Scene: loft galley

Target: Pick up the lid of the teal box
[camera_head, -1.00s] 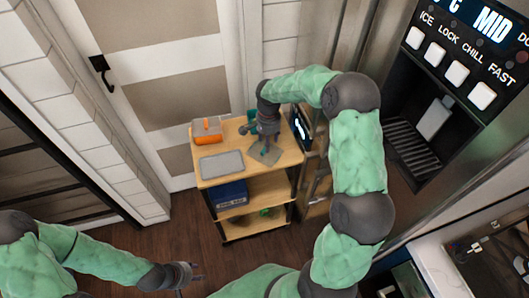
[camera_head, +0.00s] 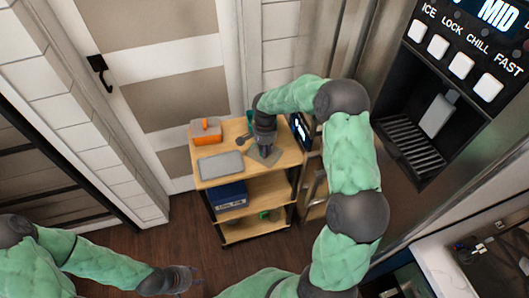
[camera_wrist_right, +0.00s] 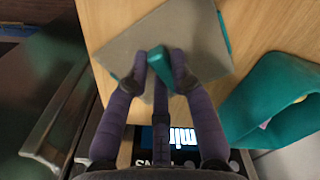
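The teal box shows as a teal edge (camera_wrist_right: 223,32) beside its grey, square lid (camera_wrist_right: 122,52) in the right wrist view. The lid has a teal knob (camera_wrist_right: 160,62) on top. My right gripper (camera_wrist_right: 160,70) points down over the lid, with its purple-grey fingers closed in around the knob, which they appear to touch. In the head view the lid (camera_head: 275,158) shows under my right gripper (camera_head: 264,154) on the cart top. I cannot tell whether the lid is raised. My left gripper (camera_head: 192,280) is low at the bottom, away from the cart, with fingers apparently apart and empty.
A teal object (camera_wrist_right: 270,98) stands close to my right gripper. A blue box (camera_head: 229,196) is on the shelf below.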

